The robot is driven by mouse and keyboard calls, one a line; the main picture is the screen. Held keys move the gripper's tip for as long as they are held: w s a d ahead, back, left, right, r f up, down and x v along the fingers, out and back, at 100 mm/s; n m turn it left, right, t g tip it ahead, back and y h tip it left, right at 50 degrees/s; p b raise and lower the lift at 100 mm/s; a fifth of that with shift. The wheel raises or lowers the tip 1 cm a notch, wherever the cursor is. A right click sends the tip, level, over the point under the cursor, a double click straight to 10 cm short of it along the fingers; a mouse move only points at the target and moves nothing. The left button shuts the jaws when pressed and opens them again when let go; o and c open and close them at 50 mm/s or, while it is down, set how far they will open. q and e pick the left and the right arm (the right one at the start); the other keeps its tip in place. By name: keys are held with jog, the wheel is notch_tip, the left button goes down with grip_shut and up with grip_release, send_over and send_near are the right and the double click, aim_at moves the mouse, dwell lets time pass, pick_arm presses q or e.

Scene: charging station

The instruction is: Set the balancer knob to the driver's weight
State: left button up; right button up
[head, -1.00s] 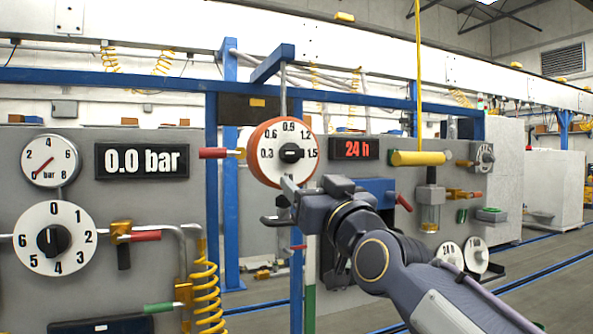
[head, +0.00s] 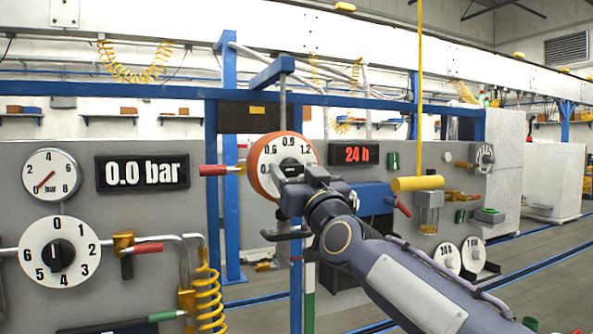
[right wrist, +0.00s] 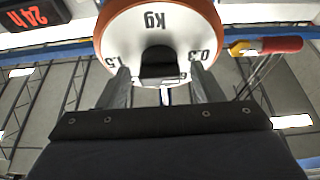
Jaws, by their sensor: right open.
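The balancer dial (head: 271,152) is a white face with an orange rim, marked 0.6, 0.9 and 1.2 in the head view. Its black knob (head: 291,168) is partly hidden behind my right gripper (head: 288,182). In the right wrist view the dial (right wrist: 158,28) appears upside down with "kg", 1.5 and 0.3. The knob (right wrist: 160,62) lies between the two open fingers of my right gripper (right wrist: 160,85), with a gap on each side. The red "24 h" display (head: 357,153) is right of the dial. My left gripper is not in view.
A red-handled valve (head: 213,170) sits just left of the dial. A blue block (head: 360,195) and a yellow cylinder (head: 417,184) are to the right. A pressure panel with a 0-6 dial (head: 82,262) and "0.0 bar" display (head: 142,172) fills the left.

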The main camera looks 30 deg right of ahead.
jog(key=c, duration=1)
jog(key=shift+r+m+p, duration=0.15)
jog(key=shift+m+p, duration=0.15)
jog(key=shift+p, duration=0.35)
jog(key=m+h+p, duration=0.1)
jog(key=m+p, duration=0.2)
jog(key=m+g+h+p, duration=0.1)
jog(key=m+h+p, duration=0.1)
jog(key=m+p, duration=0.1)
jog(key=shift+a+r, duration=0.15)
jog(key=shift+a, duration=0.05)
jog(key=m+g+h+p, duration=0.1)
jog(key=m+p, duration=0.1)
jog(key=m, duration=0.1)
jog(key=shift+h, duration=0.3)
jog(key=shift+m+g+h+p, duration=0.4)
jog(key=shift+m+h+p, duration=0.15)
jog(key=shift+m, duration=0.75)
jog(key=shift+f+m, duration=0.2)
jog(key=shift+m, duration=0.1)
jog(key=o, duration=1)
